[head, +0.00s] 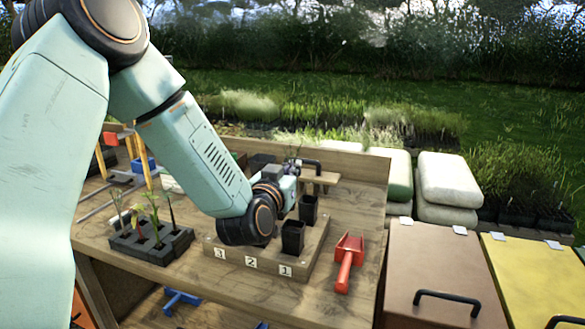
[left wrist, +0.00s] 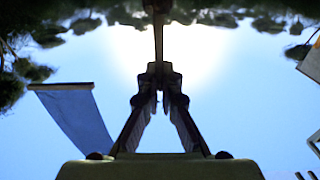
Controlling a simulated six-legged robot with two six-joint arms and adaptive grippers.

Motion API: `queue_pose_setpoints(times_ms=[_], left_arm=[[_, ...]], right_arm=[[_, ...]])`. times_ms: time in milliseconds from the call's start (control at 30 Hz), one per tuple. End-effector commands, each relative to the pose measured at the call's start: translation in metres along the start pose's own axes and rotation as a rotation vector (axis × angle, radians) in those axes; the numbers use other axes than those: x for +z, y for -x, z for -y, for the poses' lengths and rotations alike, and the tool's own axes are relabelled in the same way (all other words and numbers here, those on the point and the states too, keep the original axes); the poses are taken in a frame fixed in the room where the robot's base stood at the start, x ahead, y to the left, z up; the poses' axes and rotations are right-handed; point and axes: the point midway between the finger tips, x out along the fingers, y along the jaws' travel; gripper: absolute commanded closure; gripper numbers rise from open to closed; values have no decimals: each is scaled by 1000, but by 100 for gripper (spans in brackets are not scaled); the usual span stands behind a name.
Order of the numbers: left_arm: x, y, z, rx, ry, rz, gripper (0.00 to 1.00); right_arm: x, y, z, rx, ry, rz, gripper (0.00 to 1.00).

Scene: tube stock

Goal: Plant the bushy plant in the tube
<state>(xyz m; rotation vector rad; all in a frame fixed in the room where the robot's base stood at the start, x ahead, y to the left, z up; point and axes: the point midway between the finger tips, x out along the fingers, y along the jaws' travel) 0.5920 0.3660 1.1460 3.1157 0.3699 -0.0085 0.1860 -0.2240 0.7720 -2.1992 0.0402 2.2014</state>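My left gripper (head: 291,167) is beyond the wooden stand, with its wrist low over the bench. In the left wrist view its fingers (left wrist: 158,78) come together at the tips. A narrow brown bar shows above the tips; I cannot tell whether it is held or behind. Black tubes (head: 292,238) and (head: 308,209) stand upright in the wooden stand (head: 240,256), labelled 3, 2, 1. A dark tray (head: 150,246) at left holds several small plants, among them a green leafy one (head: 154,211). Which is the bushy plant is unclear. My right gripper is not in view.
A red scoop (head: 347,262) lies right of the stand. A wooden piece (head: 319,178) and a black handle (head: 311,163) are near my gripper. A brown lidded box (head: 440,262) and a yellow one (head: 540,275) are at right. The bench front is clear.

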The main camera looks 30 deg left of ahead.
Motion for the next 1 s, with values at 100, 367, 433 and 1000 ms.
queue_pose_setpoints(times_ms=[100,367,433,1000], left_arm=[[10,0,0,1,0,-1,100],[25,0,0,1,0,-1,100],[29,0,0,1,0,-1,100],[58,0,0,1,0,-1,100]], right_arm=[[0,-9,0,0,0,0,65],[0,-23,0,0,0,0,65],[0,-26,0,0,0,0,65],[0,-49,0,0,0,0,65]])
